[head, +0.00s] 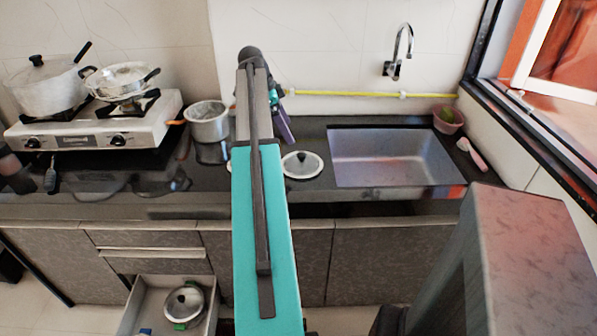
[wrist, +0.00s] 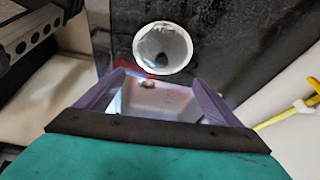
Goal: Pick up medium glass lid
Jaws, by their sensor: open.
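A round glass lid (head: 302,165) with a pale rim and a dark knob lies on the dark counter, just left of the sink. It also shows in the wrist view (wrist: 163,48), at the upper middle, beyond my fingertips. My gripper (wrist: 158,78) has two purple fingers, spread apart with nothing between them. In the head view, my gripper (head: 284,128) is largely hidden behind my arm, and a purple finger shows above and left of the lid. The gripper is apart from the lid.
The sink (head: 390,158) lies right of the lid. A saucepan (head: 208,123) stands left of my arm, near the stove (head: 95,125) with its pots. A yellow pipe (head: 345,93) runs along the wall. An open drawer (head: 150,300) holds another lidded item (head: 184,303).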

